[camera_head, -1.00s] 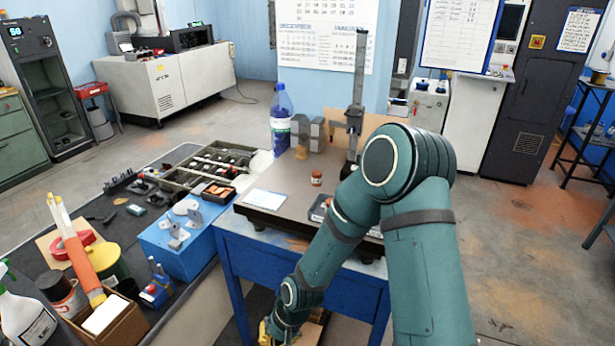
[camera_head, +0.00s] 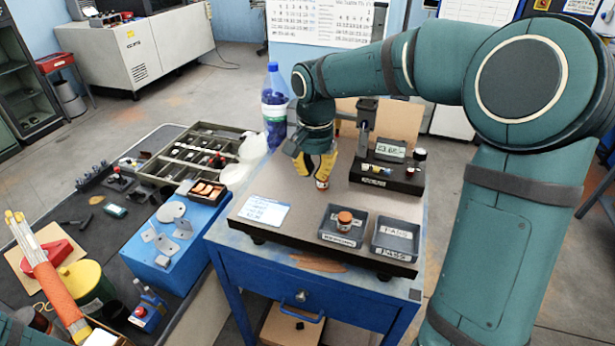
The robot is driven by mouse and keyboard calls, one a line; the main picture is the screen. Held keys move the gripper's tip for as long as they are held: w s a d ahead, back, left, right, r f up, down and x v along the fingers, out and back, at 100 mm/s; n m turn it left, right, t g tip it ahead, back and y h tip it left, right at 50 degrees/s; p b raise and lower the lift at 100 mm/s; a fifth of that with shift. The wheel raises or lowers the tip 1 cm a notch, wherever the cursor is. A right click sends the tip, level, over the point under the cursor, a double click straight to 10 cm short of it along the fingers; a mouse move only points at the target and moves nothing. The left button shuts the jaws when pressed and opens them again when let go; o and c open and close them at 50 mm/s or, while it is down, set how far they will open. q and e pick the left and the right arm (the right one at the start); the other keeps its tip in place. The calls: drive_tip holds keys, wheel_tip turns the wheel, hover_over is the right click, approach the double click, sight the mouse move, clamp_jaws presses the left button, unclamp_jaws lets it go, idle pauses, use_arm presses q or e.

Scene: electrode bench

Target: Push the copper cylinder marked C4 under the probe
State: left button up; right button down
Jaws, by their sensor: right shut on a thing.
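My right gripper (camera_head: 319,170), with yellow fingers, reaches down over the steel plate (camera_head: 290,205) on the blue bench. It is shut on a small copper cylinder (camera_head: 322,184) with a pale label; the mark on it is too small to read. The fingers hide much of its upper part. The measuring stand (camera_head: 389,176), with a dark base and a lit display, is just right of the gripper. Its upright shows behind, but I cannot make out the probe tip. Another copper cylinder (camera_head: 345,219) stands in the left grey tray (camera_head: 341,239). My left gripper is not in view.
A second grey tray (camera_head: 395,240) sits at the plate's front right. A white card (camera_head: 264,211) lies at the left. A blue-capped bottle (camera_head: 275,108) stands behind the plate's left side. Bare plate lies between card and gripper.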

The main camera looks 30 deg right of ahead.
sight(320, 198)
drive_tip(key=f, duration=0.6)
drive_tip(key=f+b, duration=0.1)
drive_tip(key=f, duration=0.3)
drive_tip(key=shift+s, duration=0.3)
drive_tip(key=w+d, duration=0.2)
drive_tip(key=shift+w+d, duration=0.1)
drive_tip(key=shift+d, duration=0.2)
drive_tip(key=shift+w+d+r, duration=0.1)
drive_tip(key=shift+w+d, duration=0.15)
drive_tip(key=shift+d, duration=0.05)
